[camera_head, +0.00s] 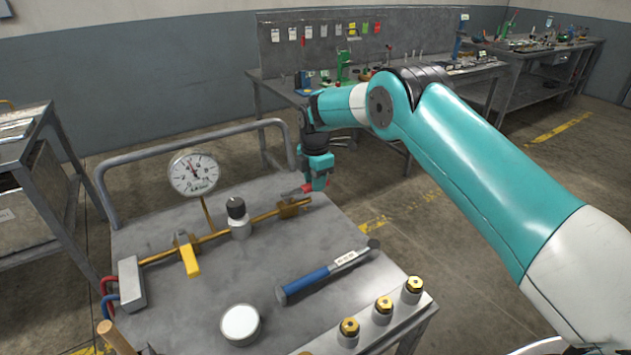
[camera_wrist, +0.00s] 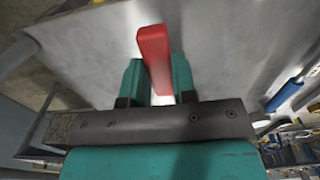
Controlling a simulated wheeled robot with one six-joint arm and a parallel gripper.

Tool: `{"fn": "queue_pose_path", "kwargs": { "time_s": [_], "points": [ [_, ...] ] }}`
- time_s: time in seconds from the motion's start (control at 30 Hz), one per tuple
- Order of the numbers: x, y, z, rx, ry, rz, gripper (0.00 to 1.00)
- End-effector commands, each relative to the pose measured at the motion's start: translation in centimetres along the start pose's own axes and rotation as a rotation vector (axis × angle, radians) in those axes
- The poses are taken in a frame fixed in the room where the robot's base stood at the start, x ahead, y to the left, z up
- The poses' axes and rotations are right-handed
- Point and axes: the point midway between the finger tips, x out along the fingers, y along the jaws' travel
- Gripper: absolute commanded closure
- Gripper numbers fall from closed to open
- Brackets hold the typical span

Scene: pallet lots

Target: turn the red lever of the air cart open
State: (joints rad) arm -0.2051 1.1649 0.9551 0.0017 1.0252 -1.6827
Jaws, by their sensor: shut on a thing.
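The air cart (camera_head: 190,232) is a grey metal table with a brass pipe (camera_head: 265,216) along its top. The red lever (camera_head: 307,188) is at the right end of the pipe, by a brass valve body (camera_head: 289,208). My gripper (camera_head: 318,186) reaches down over the cart's far right part and is shut on the lever. In the wrist view the red lever (camera_wrist: 154,47) stands between the two teal fingers (camera_wrist: 158,80) and sticks out past them. The fingers hide part of the lever in the head view.
A yellow lever (camera_head: 189,258), a grey knob (camera_head: 237,215) and a pressure gauge (camera_head: 194,172) sit along the pipe. A rail (camera_head: 190,146) runs behind.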

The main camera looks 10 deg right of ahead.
Motion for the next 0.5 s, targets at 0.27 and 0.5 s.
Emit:
{"fn": "queue_pose_path", "kwargs": {
  "time_s": [0.27, 0.5],
  "points": [
    [-0.21, 0.23, -0.07, -0.009, 0.001, 0.01, 0.56],
    [-0.11, 0.14, -0.05, -0.006, 0.001, 0.006, 0.49]
  ]
}}
